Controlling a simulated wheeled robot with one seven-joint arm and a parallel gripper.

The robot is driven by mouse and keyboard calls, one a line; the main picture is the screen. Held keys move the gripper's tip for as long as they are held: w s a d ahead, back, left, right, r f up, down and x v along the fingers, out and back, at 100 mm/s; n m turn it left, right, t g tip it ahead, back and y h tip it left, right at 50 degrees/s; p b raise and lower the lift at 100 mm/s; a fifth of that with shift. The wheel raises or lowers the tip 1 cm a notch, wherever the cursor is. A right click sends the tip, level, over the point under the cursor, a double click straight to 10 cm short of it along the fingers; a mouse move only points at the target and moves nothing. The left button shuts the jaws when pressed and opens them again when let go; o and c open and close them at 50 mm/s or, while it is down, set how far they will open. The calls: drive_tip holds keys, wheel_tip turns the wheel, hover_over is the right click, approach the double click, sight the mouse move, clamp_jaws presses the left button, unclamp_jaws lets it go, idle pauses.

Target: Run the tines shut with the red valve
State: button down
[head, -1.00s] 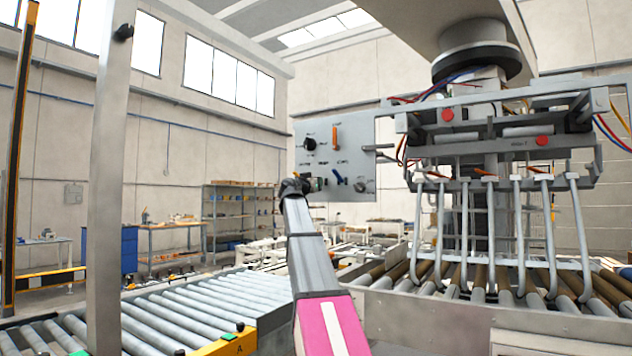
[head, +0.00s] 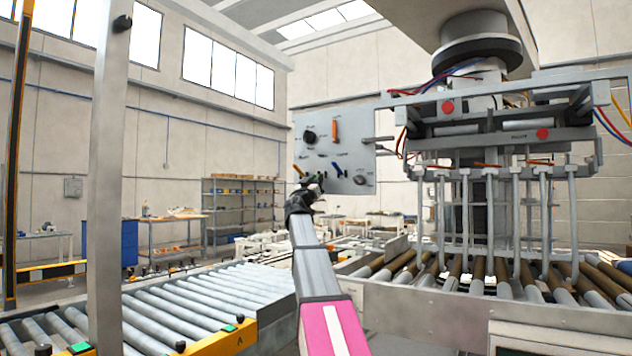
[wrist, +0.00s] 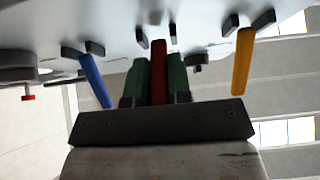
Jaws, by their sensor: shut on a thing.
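The red valve lever (wrist: 158,58) stands between the two green-padded fingers of my gripper (wrist: 159,78) in the wrist view. My gripper is shut on it. In the head view my gripper (head: 314,185) is at the lower left of the grey control panel (head: 350,145) and hides the red valve there. The tines (head: 490,215) hang from the palletizer head (head: 500,142), nearly straight down over the brown and grey rollers. Their lower ends are partly hidden behind the conveyor side.
A blue lever (wrist: 95,80) and a yellow lever (wrist: 243,62) flank the red one closely. An orange lever (head: 334,131) and a black knob (head: 309,137) sit higher on the panel. A roller conveyor (head: 190,305) lies at left, behind a grey post (head: 105,180).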

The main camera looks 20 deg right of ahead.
idle(0.3)
drive_tip(key=c, duration=1)
unclamp_jaws()
drive_tip(key=shift+c, duration=0.2)
drive_tip(key=v, duration=1.1)
